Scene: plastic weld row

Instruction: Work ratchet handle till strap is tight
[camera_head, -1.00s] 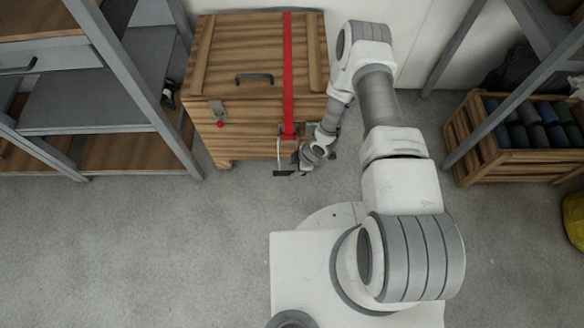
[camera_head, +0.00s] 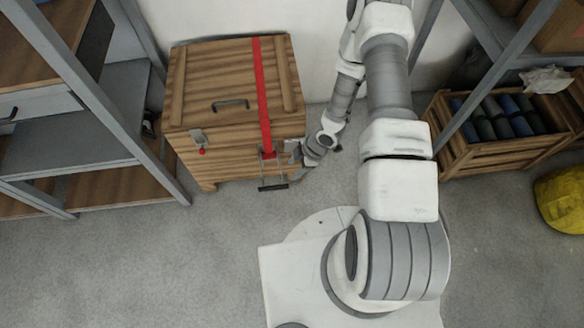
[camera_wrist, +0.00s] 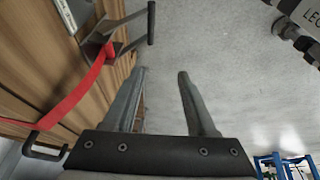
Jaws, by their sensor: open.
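The red strap (camera_head: 262,95) runs over the lid of a wooden chest (camera_head: 185,95) and down its front to the ratchet (camera_head: 268,155). The ratchet's dark handle bar (camera_head: 273,187) sticks out from the chest front, low in the head view. In the wrist view the strap (camera_wrist: 78,98) leads to the ratchet, and the handle bar (camera_wrist: 151,22) is at upper left of the fingers. My gripper (camera_wrist: 162,75) is open with nothing between its fingers. In the head view it is just right of the ratchet, apart from the handle bar; its fingertips are small there.
A grey shelf (camera_head: 75,110) stands left of the chest. At right, shelf posts and a wooden crate (camera_head: 490,155) of dark rolls stand by a yellow bag (camera_head: 562,200). The chest has a lid handle (camera_head: 230,104) and a latch (camera_head: 198,137).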

